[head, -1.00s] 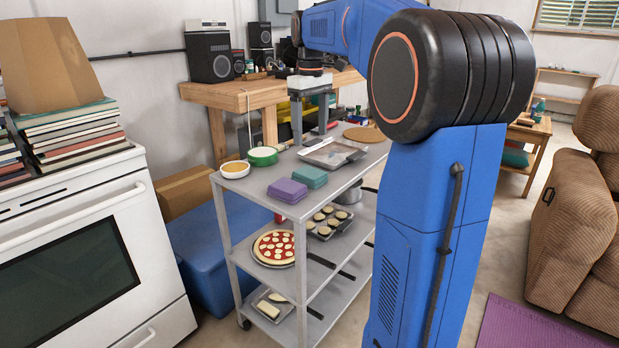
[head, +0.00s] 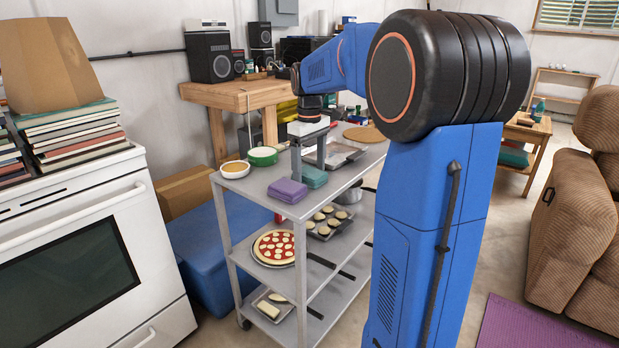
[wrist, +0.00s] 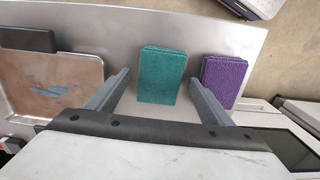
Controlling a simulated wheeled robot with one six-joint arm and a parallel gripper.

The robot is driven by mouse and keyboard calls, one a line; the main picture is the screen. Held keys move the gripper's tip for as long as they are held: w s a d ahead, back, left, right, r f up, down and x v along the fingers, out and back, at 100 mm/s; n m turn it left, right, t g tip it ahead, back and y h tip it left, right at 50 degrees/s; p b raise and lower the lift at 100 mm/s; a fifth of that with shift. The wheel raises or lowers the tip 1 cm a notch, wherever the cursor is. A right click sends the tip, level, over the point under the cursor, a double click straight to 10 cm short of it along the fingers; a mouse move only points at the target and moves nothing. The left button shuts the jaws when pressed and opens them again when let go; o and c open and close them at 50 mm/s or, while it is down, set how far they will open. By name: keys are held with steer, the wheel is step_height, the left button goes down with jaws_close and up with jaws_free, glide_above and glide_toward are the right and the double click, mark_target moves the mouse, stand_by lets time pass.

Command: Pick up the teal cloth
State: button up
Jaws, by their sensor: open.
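The teal cloth (head: 312,176) is a folded rectangular stack lying flat on the top shelf of the grey metal cart. In the wrist view the teal cloth (wrist: 161,75) lies between and just beyond the two fingers, with visible gaps at both sides. My gripper (head: 309,172) is open and empty, pointing down over the cart at the cloth. Its fingers also show in the wrist view (wrist: 160,90). Whether the fingertips touch the shelf is hard to tell.
A folded purple cloth (head: 287,190) lies close beside the teal one; in the wrist view it is near the right finger. A metal tray (wrist: 50,85) lies on the left there. A green-rimmed bowl (head: 263,156) and an orange-filled bowl (head: 235,169) stand on the cart (head: 248,188).

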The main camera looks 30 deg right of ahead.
mark_target(309, 172)
steer(key=shift+f, duration=0.15)
steer(key=c, duration=1.1)
step_height(309, 172, up, 10)
steer(key=shift+r, duration=0.1)
